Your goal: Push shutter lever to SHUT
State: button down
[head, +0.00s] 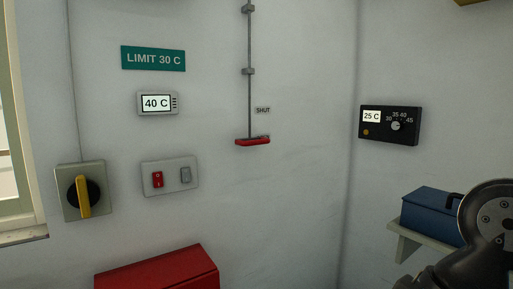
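The shutter lever is a red bar (253,142) at the lower end of a vertical grey rod (249,95) on the white wall. A small "SHUT" label (263,110) is on the wall a little above the bar, to the right of the rod. The bar sits below that label. Part of my dark arm shows at the lower right, well apart from the lever. My gripper's fingers are not in the frame.
A red box (160,270) stands low in front of the wall. A yellow-handled rotary switch (83,196), a two-switch plate (170,177), a 40 C display (157,103) and a black dial unit (389,125) are on the walls. A blue toolbox (431,214) sits on a shelf near my arm.

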aim_at(245, 142)
jog(key=z, duration=0.05)
jog(key=i, duration=1.05)
jog(key=u, duration=0.05)
